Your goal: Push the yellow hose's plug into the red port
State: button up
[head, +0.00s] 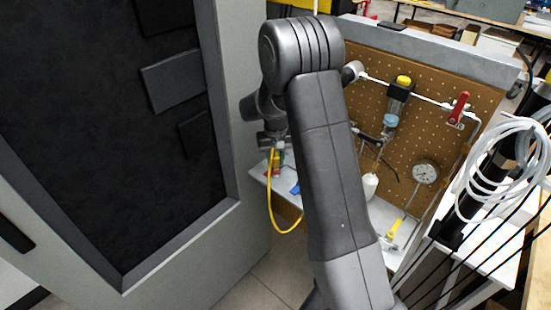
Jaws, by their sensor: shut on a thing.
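The yellow hose (271,205) hangs in a loop below my gripper (270,145), in the left middle of the head view. Its upper end runs up to the gripper, and its lower end goes behind my arm. My gripper looks small and dark here, and is shut at the hose's upper end; the plug itself is too small and hidden to make out.
A grey cabinet with a dark panel (140,130) stands close on the left. Behind my arm, a pegboard (440,70) carries pipes, a red-handled valve (459,107) and a gauge (425,172). A white shelf (383,212) lies below. Coiled clear tubing (490,165) is at right.

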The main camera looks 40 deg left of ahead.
jog(key=shift+f, duration=0.1)
jog(key=o, duration=1.1)
jog(key=shift+c, duration=0.2)
notch_tip(320, 180, up, 14)
jog(key=b, duration=0.1)
jog(key=shift+f, duration=0.15)
notch_tip(320, 180, down, 14)
jog(key=shift+r+p, duration=0.2)
jog(key=shift+p, duration=0.3)
jog(key=shift+r, duration=0.1)
